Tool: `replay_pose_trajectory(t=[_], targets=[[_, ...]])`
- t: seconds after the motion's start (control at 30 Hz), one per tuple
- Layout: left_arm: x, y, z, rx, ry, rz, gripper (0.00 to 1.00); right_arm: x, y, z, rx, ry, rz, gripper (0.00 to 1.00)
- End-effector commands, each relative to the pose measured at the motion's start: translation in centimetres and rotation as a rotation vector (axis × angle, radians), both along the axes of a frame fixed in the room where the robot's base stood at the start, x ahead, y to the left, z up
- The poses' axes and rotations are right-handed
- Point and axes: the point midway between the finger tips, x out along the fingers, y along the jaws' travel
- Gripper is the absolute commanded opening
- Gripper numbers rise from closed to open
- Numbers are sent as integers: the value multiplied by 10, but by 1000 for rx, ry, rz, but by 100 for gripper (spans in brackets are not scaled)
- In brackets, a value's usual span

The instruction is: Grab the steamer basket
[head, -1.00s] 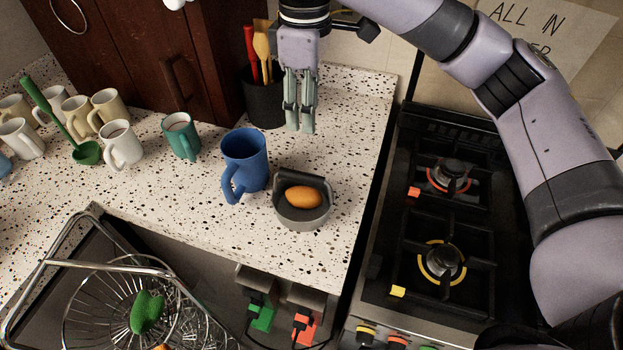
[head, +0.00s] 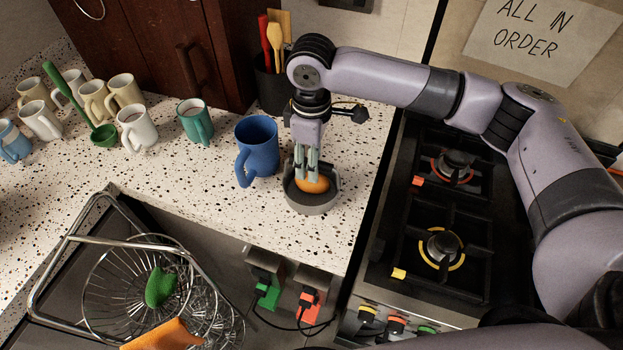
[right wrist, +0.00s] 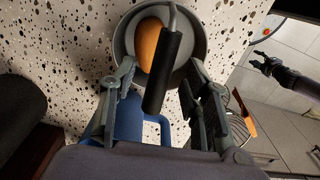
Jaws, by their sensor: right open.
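The steamer basket looks to be the small grey round pan (head: 314,207) with an arched handle, on the counter's front right part. A brown-orange egg (head: 316,185) lies in it. My right gripper (head: 307,170) points down over the basket, partly hiding the handle. In the right wrist view the basket (right wrist: 196,40) lies below the open fingers (right wrist: 158,75), and its black handle grip (right wrist: 163,72) stands between them. The fingers show gaps to the grip on both sides.
A blue mug (head: 258,147) stands just left of the basket, close to my right gripper. A utensil holder (head: 272,90) stands behind. The gas stove (head: 440,215) is to the right. A wire dish rack (head: 110,240) is at the lower left, with several mugs behind it.

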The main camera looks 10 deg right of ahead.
Motion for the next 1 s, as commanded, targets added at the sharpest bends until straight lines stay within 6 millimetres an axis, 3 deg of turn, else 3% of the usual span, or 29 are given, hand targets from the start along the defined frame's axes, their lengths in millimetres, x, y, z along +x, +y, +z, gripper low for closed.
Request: replay_pose_trajectory(t=[0.17,0.4,1.0], targets=[[0,0,5,0,0,0,36,0,0,-17,-1,1,0,43],[0,0,4,0,0,0,36,0,0,-19,0,-1,0,43],[0,0,4,0,0,1,36,0,0,-18,0,-1,0,3]])
